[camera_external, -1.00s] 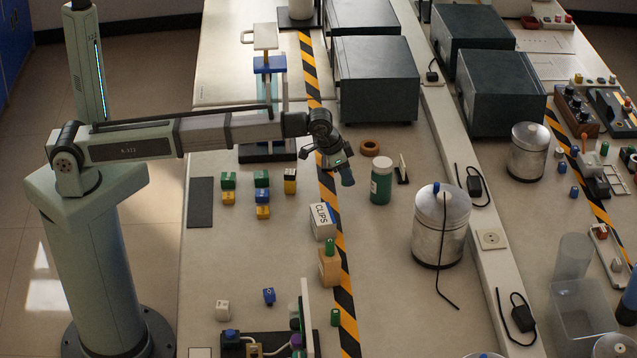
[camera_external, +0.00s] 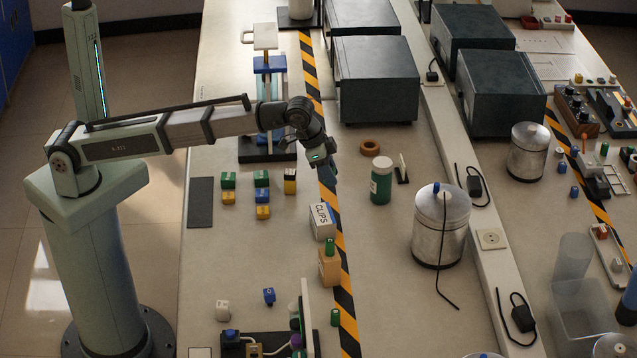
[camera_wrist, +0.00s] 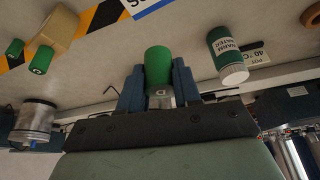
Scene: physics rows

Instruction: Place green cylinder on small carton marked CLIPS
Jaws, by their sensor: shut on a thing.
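My gripper (camera_wrist: 158,92) is shut on a green cylinder (camera_wrist: 158,62), which sits between its two blue-grey fingers in the wrist view. In the external view my gripper (camera_external: 326,172) hangs over the striped tape, above and behind the small white carton marked CLIPS (camera_external: 322,222); the held cylinder cannot be made out there. The carton stands upright on the table, and its edge (camera_wrist: 138,5) shows at the top of the wrist view, apart from the cylinder. Another green cylinder (camera_external: 330,246) stands on a tan block (camera_external: 329,268), and one more (camera_external: 334,317) stands on the table.
A green bottle with a white cap (camera_external: 381,182) stands right of my gripper. A brown ring (camera_external: 370,147) and a metal canister (camera_external: 440,228) are also to the right. Several coloured cubes (camera_external: 262,197) lie left of the carton. Table between the cubes and carton is clear.

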